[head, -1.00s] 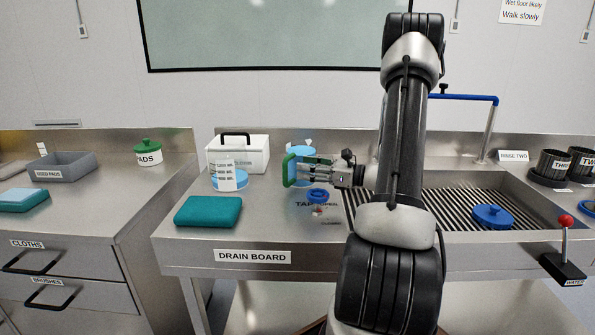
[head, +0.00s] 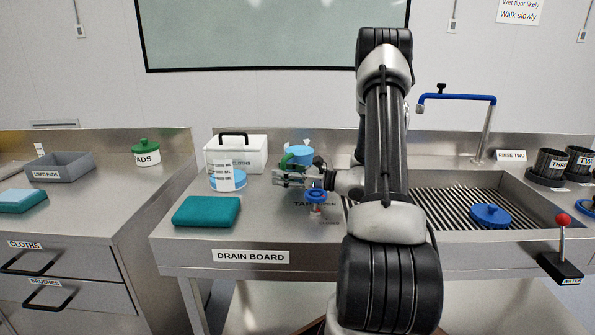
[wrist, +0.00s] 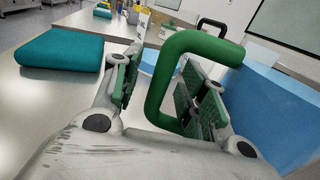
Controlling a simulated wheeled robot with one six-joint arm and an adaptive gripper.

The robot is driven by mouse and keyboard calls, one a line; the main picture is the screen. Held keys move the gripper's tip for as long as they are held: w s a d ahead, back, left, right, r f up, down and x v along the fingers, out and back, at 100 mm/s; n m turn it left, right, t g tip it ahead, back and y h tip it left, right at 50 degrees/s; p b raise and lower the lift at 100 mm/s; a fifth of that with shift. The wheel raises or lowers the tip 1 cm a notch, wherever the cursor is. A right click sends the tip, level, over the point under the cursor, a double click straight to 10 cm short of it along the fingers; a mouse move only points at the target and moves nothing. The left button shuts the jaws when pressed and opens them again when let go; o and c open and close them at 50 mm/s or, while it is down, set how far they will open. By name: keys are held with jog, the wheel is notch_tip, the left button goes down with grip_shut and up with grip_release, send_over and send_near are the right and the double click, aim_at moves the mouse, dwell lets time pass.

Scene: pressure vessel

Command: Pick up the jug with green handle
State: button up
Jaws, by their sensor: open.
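The jug (head: 299,149) with a green handle is a blue vessel on the drain board, its lower part hidden behind my gripper in the head view. In the wrist view its blue wall (wrist: 268,105) fills the right side. Its thick green handle (wrist: 155,88) stands out as a square loop. My gripper (head: 283,178) is open. It also shows in the wrist view (wrist: 162,68), with the handle's upright bar appearing between the two fingers and the right finger within the loop. The pads look apart from the bar.
A teal cloth (head: 207,211) lies at the front left. A small blue-topped item (head: 317,197) stands just right of my gripper.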

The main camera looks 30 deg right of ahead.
grip_shut()
